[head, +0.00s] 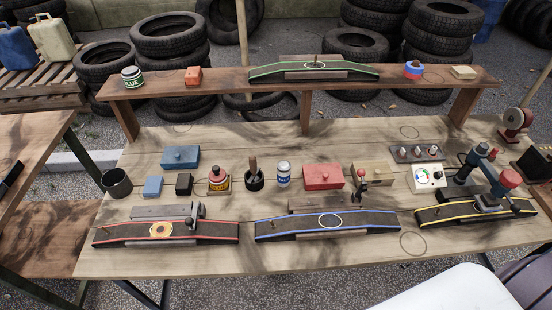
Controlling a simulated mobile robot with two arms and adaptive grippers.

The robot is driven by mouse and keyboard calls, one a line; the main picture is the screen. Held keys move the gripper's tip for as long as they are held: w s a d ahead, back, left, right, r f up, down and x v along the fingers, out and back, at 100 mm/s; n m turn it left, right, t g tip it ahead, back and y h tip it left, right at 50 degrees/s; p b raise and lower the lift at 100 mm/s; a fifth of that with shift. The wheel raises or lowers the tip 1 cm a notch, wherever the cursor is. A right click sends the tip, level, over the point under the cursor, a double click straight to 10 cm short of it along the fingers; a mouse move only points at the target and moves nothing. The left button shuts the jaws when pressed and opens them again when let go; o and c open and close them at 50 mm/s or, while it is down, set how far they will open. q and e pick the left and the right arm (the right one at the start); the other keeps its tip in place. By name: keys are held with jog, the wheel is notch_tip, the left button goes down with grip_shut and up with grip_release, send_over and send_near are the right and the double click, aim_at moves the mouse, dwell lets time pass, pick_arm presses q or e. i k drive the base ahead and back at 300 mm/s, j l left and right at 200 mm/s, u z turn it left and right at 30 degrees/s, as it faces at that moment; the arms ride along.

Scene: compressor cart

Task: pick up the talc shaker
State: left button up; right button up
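The talc shaker appears to be the small white can with a blue label band and a pale rounded top (283,174). It stands upright on the wooden workbench (300,262), near the middle. It is between a dark pot with a brown-handled tool (254,181) and a red box with a knob (323,177), apart from both. Its label is too small to read. Neither of my grippers shows in the head view, so nothing is seen touching the can.
Red-, blue- (328,223) and yellow-edged strips line the bench front. A raised shelf (220,87) spans the back. A white rounded shape (450,290) covers the lower right.

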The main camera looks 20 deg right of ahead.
aim_at(284, 167)
jog(key=j, duration=0.45)
jog(key=k+j, duration=0.1)
jog(key=j, duration=0.35)
jog(key=k+j+z, duration=0.1)
jog(key=j, duration=0.4)
